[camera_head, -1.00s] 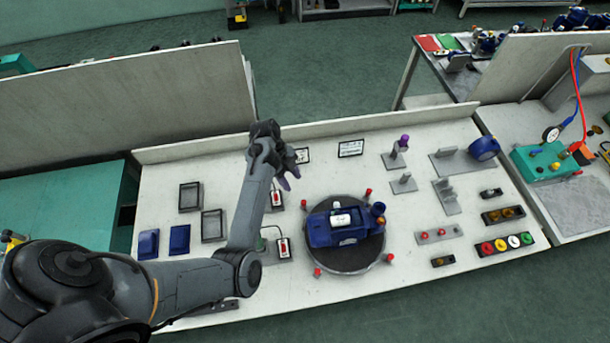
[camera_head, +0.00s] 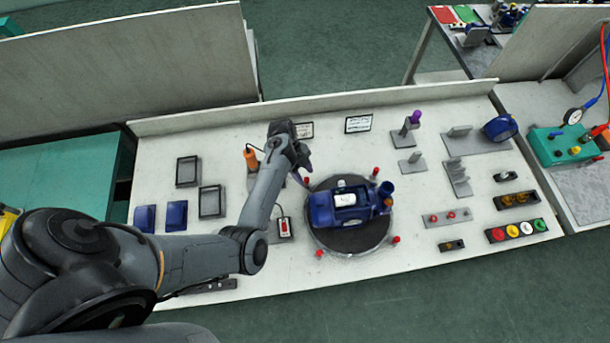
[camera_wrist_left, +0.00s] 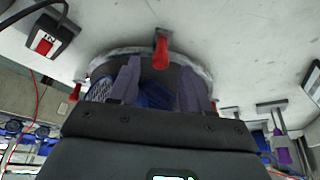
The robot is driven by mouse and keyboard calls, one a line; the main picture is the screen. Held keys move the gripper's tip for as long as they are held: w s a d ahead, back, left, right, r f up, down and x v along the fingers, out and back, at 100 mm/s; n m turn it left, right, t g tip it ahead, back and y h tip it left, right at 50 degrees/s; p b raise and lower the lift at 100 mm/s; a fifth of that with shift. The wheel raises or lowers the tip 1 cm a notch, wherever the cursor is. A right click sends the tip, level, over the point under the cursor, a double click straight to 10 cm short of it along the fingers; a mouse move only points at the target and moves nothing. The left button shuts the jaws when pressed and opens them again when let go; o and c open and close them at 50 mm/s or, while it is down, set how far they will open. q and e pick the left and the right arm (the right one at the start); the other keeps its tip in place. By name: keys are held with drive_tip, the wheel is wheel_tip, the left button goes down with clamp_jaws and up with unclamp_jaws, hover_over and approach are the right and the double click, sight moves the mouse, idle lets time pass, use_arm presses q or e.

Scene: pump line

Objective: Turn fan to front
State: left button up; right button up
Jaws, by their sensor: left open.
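A blue pump (camera_head: 345,205) with a white label on top lies on a round dark turntable (camera_head: 345,240) in the head view. Its rounded blue outlet is at the right end. In the left wrist view, a mesh grille (camera_wrist_left: 99,89), perhaps the fan end, shows beside the left finger. My left gripper (camera_head: 303,166) is open just behind the turntable's upper left edge. In the left wrist view, its spread purple-grey fingers (camera_wrist_left: 160,88) overlap the view of the blue pump, and I see nothing held. I cannot tell whether they touch it. My right gripper is out of view.
Red pegs (camera_head: 388,173) ring the turntable; one red peg (camera_wrist_left: 161,50) is close ahead of the fingers. An orange-handled tool (camera_head: 251,157) stands left of my wrist. Metal brackets (camera_head: 458,180) and a row of coloured buttons (camera_head: 516,230) lie to the right.

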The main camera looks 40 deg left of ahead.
use_arm(q)
drive_tip(key=shift+x, duration=1.1)
drive_tip(key=shift+c, duration=0.2)
clamp_jaws()
